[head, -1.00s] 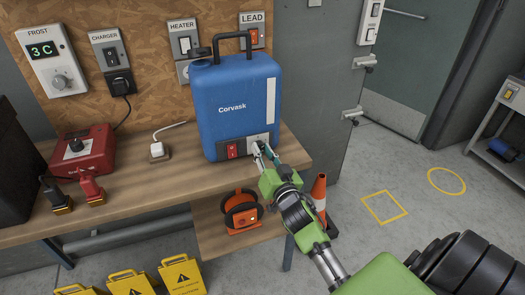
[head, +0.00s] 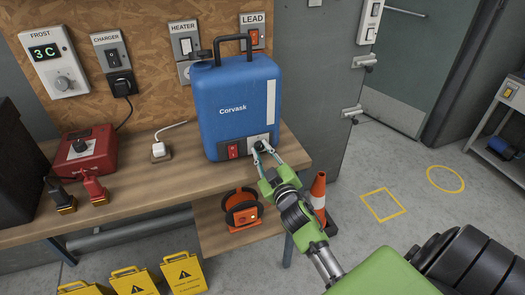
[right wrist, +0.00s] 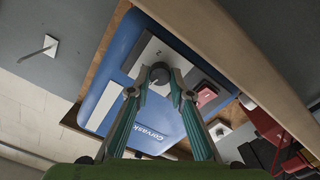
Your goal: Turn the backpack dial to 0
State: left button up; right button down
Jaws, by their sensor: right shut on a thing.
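The blue Corvask backpack (head: 237,100) stands upright on the wooden bench, with a black handle on top. Low on its front is a pale panel with a dark round dial (right wrist: 159,74), beside a red switch (head: 233,152). My right gripper (head: 261,147) is at the panel, its two fingers on either side of the dial. In the right wrist view the same gripper (right wrist: 160,80) is shut on the dial. One small mark shows on the panel by the dial, perhaps a 2; the pointer cannot be read. My left gripper is not in view.
An orange reel (head: 242,210) sits on the lower shelf. A traffic cone (head: 319,198) stands near my right arm.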

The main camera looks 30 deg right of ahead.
jog(key=shift+n, duration=1.3)
jog(key=c, duration=1.8)
grip_release()
jog(key=v, duration=1.2)
jog(key=shift+f, duration=0.1)
